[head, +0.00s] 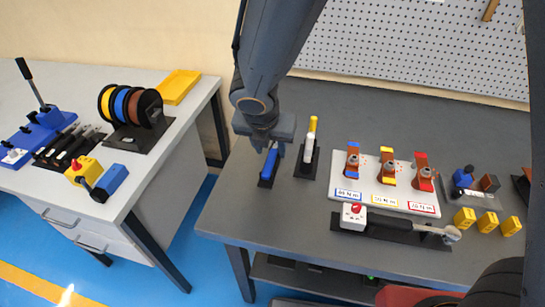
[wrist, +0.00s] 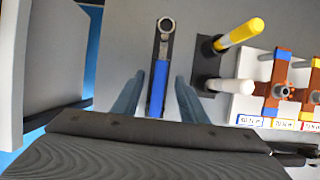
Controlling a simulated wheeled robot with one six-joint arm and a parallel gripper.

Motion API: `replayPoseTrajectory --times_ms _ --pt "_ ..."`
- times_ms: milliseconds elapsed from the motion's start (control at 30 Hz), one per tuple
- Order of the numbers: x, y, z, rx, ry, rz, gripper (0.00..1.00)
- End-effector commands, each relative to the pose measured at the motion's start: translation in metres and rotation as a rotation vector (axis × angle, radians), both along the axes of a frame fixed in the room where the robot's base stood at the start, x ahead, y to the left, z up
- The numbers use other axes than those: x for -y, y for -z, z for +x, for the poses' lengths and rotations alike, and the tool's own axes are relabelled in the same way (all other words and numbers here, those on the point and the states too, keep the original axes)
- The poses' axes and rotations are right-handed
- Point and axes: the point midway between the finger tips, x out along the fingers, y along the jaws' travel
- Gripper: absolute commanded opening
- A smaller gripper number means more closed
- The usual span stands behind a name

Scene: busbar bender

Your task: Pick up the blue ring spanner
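In the head view the blue handle (head: 270,163) shows just below my gripper, on a dark holder. My gripper (wrist: 160,85) is open, with one finger on each side of the blue handle. Clear gaps show between both fingers and the handle. In the head view the gripper (head: 270,152) partly hides the spanner's ring end.
A holder with yellow and white handled tools (head: 308,155) stands close to the right of the spanner. Further right is a white board (head: 384,188) with bent copper pieces, and a torque wrench (head: 395,226) in front. The left table (head: 150,180) is across a gap.

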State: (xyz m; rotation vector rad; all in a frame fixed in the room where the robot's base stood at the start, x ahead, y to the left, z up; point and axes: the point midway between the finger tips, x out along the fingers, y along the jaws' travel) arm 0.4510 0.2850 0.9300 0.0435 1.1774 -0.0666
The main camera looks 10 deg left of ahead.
Motion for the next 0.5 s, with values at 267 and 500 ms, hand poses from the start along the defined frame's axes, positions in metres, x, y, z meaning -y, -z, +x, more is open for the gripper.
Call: replayPoseTrajectory --times_ms 267,500 --pt "0.002 0.027 0.01 -0.001 0.003 0.0 0.39" --pt "0.002 0.026 0.01 0.0 0.004 0.001 0.39"
